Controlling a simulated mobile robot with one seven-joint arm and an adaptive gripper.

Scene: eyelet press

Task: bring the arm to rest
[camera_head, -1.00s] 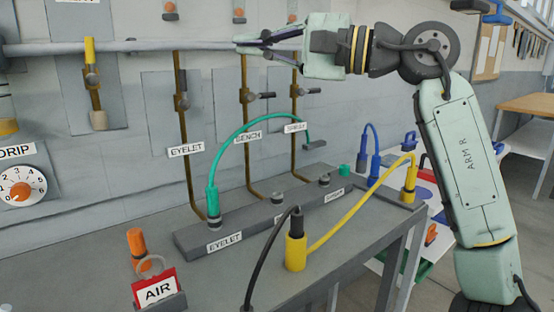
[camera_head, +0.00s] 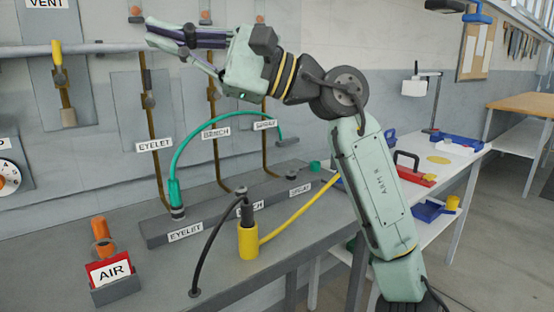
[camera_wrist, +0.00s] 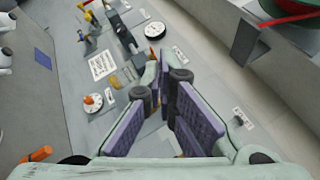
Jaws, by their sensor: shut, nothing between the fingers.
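My arm (camera_head: 370,175), pale green and marked ARM R, stands at the right of the bench in the head view. It bends at the dark round elbow and reaches left, raised above the bench. My gripper (camera_head: 150,32) is shut and empty, high in front of the wall pipe with its fingers pointing left. In the wrist view its purple-padded fingers (camera_wrist: 160,78) point up the picture with nothing held between them.
Below the gripper, a grey block (camera_head: 235,205) carries a green hose (camera_head: 205,128) in its EYELET socket. A yellow connector (camera_head: 248,240), a black hose (camera_head: 208,242) and an AIR tag (camera_head: 110,272) are on the bench. A white table (camera_head: 460,160) with coloured items stands behind my arm.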

